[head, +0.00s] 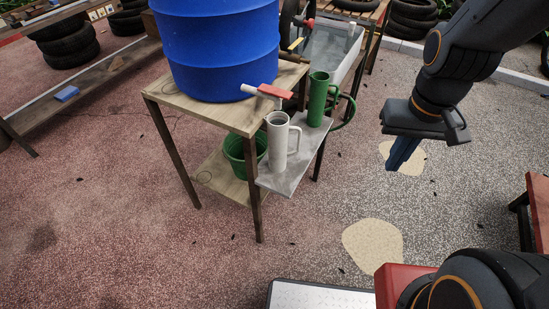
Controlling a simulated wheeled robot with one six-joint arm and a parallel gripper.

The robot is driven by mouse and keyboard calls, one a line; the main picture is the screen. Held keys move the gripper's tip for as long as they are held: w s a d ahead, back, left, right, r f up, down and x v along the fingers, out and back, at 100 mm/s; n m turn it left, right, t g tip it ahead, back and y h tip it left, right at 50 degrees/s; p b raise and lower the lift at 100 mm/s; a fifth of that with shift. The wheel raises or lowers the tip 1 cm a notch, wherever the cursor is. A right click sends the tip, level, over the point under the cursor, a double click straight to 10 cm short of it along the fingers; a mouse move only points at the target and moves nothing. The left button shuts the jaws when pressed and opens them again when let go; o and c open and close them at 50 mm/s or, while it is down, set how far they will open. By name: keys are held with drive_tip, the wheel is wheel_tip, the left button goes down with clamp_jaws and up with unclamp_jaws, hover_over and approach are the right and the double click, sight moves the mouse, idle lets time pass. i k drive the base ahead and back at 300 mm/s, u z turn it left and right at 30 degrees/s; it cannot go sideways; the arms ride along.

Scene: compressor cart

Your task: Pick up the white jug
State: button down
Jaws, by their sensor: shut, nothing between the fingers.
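The white jug (278,146) stands upright on a small grey shelf (296,178) beside the wooden stand, below the tap of the blue barrel. Its handle faces right. My gripper (400,158) is to the right of the jug and apart from it, pointing down over the ground. Its fingers are together, with nothing held between them.
The red-handled tap (268,91) of the blue barrel (222,45) juts out just above the white jug. A green bucket (240,155) sits on the lower shelf. Open ground lies right of the stand.

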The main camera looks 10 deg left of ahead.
sight(277, 122)
drive_tip(key=u, duration=0.8)
drive_tip(key=i, duration=0.5)
drive_tip(key=u, duration=4.1)
